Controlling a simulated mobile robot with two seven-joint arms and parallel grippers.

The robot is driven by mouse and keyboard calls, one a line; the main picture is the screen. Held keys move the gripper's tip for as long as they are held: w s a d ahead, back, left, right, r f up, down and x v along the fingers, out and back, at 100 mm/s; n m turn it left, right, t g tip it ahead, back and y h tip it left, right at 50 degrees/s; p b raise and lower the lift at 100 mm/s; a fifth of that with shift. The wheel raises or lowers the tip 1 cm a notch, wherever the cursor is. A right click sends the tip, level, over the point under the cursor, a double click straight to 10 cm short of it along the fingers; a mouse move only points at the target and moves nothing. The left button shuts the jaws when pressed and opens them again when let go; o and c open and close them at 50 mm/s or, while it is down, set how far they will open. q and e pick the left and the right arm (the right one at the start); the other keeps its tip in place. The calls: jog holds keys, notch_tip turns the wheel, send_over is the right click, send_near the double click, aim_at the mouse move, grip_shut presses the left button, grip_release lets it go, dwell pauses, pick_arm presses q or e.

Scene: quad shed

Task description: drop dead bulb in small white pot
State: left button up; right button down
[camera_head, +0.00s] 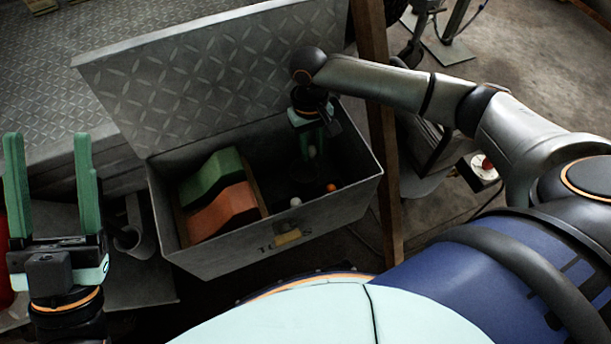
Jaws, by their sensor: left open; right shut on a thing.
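My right gripper (314,148) reaches down into the open metal toolbox (215,255), over its right compartment. It is shut on a small pale thing (312,152), which looks like the bulb but is mostly hidden by the fingers. A small white round thing (295,202) is low in the same compartment near the front wall; I cannot tell whether it is a pot or a bulb. My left gripper (48,145) is at the far left, open and empty with its green fingers pointing up, away from the toolbox.
Green (212,175) and rust-red (224,211) curved blocks fill the toolbox's left compartment. A small orange thing (331,187) is in the right one. The raised lid (215,80) stands behind. A wooden post (384,150) rises beside the toolbox. A white box with a red top (483,168) is at right.

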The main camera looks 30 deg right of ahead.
jog(key=shift+f+b, duration=0.35)
jog(key=shift+f, duration=0.2)
jog(key=shift+f+b, duration=0.25)
jog(key=shift+b, duration=0.2)
jog(key=shift+f+b, duration=0.65)
jog(key=shift+b, duration=0.55)
pick_arm(q)
jog(key=s+f+h, duration=0.1)
jog(key=f+m+h, duration=0.1)
jog(key=shift+s+d+f+h, duration=0.15)
jog(key=shift+s+d+h, duration=0.15)
jog(key=shift+s, duration=0.1)
pick_arm(e)
jog(key=c, duration=0.6)
grip_release()
jog(key=shift+o, duration=0.2)
jog(key=shift+r, duration=0.15)
